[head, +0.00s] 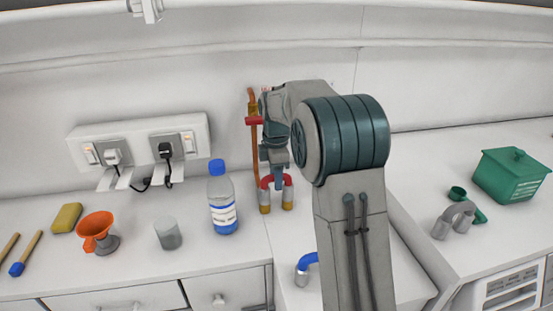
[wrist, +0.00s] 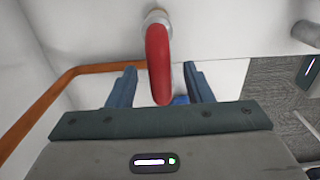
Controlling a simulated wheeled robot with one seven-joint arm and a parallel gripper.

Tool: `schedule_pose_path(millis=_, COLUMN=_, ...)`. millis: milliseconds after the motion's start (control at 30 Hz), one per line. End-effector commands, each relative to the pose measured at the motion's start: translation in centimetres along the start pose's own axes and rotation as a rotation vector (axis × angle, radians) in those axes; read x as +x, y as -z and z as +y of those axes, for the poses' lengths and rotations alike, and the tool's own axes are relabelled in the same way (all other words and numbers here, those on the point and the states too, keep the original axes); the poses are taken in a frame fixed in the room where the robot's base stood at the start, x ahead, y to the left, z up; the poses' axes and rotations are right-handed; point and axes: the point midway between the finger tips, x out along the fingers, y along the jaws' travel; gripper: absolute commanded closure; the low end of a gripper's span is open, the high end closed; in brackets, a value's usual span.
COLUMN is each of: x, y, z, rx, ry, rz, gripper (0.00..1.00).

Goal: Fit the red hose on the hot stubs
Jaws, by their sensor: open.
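The red hose (head: 265,183) is an arch with brass-coloured ends pointing down at the back of the counter, below a copper pipe. My gripper (head: 277,178) is over it, pointing down. In the wrist view the red hose (wrist: 157,62) passes between the two blue fingers of my gripper (wrist: 159,70), with gaps at both sides. The fingers are open. One end of the hose meets a pale round fitting (wrist: 157,18). I cannot tell whether the brass-coloured pieces are hot stubs or hose ends. My arm hides part of the counter.
The copper pipe (head: 253,150) with a red valve handle (head: 255,121) runs down the wall. A blue hose (head: 307,260) is nearer the front. A bottle (head: 222,205), grey cup (head: 168,233) and orange funnel (head: 95,226) stand left. A green box (head: 510,178) is right.

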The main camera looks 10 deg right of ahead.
Motion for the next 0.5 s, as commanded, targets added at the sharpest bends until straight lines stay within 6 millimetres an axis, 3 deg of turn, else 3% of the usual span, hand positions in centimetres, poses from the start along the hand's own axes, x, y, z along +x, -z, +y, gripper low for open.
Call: schedule_pose_path(millis=500, x=-10.8, y=0.0, z=0.1, rx=0.0, ry=-0.005, rz=0.0, gripper=0.54)
